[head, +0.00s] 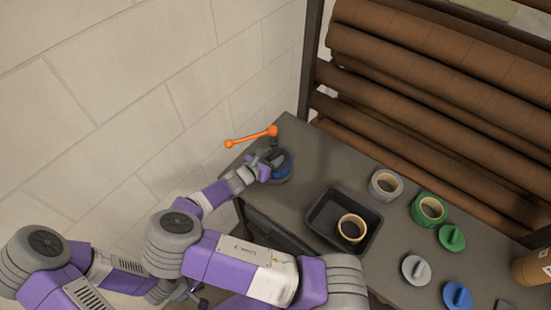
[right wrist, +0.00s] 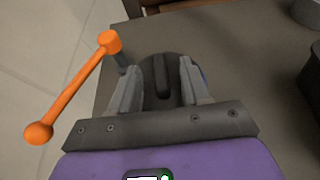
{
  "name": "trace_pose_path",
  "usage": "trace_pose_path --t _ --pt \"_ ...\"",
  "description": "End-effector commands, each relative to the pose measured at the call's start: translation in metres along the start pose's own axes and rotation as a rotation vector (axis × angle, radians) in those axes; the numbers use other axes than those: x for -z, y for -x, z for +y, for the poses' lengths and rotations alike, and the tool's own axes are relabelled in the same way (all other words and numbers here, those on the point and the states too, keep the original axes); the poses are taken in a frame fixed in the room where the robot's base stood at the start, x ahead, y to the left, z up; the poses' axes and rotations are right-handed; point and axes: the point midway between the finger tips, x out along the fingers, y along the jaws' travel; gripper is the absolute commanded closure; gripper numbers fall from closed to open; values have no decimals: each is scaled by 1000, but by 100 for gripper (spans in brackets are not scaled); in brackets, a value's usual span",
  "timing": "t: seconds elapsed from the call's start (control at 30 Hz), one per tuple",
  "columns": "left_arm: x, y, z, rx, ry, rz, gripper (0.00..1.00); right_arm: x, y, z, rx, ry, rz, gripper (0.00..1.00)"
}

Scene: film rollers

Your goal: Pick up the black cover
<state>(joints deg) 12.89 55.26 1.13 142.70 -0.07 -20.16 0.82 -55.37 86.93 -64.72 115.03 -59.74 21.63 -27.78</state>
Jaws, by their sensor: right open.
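The black cover (right wrist: 158,88) is a dark disc with a raised grip ridge, seen in the right wrist view between the fingers of my right gripper (right wrist: 160,85). The fingers are open, one on each side of the ridge; I cannot tell whether they touch it. In the head view my right gripper (head: 268,157) is over the table's far left corner and mostly hides the cover. A blue roll (head: 283,168) shows around and below it. A dark part of my left gripper (head: 198,294) shows low in the head view, largely hidden behind my right arm.
An orange crank handle (head: 252,137) stands close left of my right gripper. On the grey table (head: 310,165) are a black tray (head: 320,222) with a tan ring, a grey roll (head: 386,184), a green roll (head: 430,208) and green, grey and blue lids. Brown rolls fill the rack behind.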

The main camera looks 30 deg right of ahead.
Motion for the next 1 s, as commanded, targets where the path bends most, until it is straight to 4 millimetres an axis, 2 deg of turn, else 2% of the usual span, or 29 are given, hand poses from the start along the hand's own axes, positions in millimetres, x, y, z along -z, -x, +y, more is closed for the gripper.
trace_pose_path --t 0.13,0.43,0.77,0.87,1.0 --pt "0 0 0 0 0 0 58 0 0 0 0 0 0 55" --pt "0 0 0 0 0 0 58 0 1 0 0 -1 0 100" --pt "0 1 0 0 0 0 58 -4 2 0 0 -2 -1 100" --pt "0 4 2 0 0 0 58 -16 8 1 -1 -6 0 100" --pt "0 11 4 0 0 0 58 -43 19 1 -1 -7 2 100"
